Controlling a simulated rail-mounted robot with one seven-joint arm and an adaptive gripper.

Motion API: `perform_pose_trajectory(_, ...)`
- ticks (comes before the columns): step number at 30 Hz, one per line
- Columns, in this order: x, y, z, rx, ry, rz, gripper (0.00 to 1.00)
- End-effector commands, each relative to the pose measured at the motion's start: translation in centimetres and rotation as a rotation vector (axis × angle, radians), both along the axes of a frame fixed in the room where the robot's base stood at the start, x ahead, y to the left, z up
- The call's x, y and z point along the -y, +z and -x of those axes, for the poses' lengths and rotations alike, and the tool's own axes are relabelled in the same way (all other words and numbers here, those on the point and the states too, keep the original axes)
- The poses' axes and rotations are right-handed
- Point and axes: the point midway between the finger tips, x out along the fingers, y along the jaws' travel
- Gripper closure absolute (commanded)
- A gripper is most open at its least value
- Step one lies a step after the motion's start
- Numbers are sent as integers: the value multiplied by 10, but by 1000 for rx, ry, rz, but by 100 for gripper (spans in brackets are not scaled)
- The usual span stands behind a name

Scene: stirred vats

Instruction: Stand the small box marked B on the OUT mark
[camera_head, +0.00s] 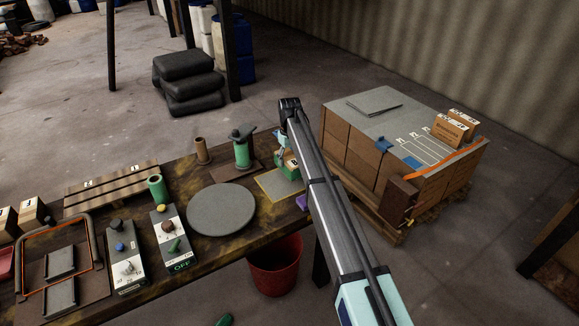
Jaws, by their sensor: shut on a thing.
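My gripper (284,153) is at the far right part of the workbench, partly hidden behind my own arm. It is shut on a small brown box (292,163) with a pale label; the letter on it is too small to read. The box is over or at the far edge of a yellow-bordered mat (275,187), the likely OUT mark, though no lettering on it is legible. My arm covers the mat's right side. I cannot tell whether the box touches the surface. Two other small labelled boxes, a front one (32,214) and one (6,222) beside it, stand at the bench's left end.
A round grey plate (221,209) lies left of the mat. A green cylindrical device (241,148) and a brown tube (201,151) stand behind it. Control boxes (168,238) and an orange-edged frame (58,262) are further left. A red bin (275,268) stands below the bench.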

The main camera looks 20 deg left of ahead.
Motion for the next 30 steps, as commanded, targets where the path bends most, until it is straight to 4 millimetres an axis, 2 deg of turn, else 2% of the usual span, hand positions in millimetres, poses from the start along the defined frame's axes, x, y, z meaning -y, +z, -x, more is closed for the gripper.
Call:
perform_pose_trajectory(5,0,-8,0,1,0,-1,92)
perform_pose_trajectory(15,0,-45,0,0,0,0,92)
perform_pose_trajectory(26,0,-49,0,1,0,-1,92)
perform_pose_trajectory(27,0,-50,0,1,0,-1,26)
perform_pose_trajectory(29,0,-49,0,1,0,-1,8)
perform_pose_trajectory(30,0,-49,0,1,0,-1,8)
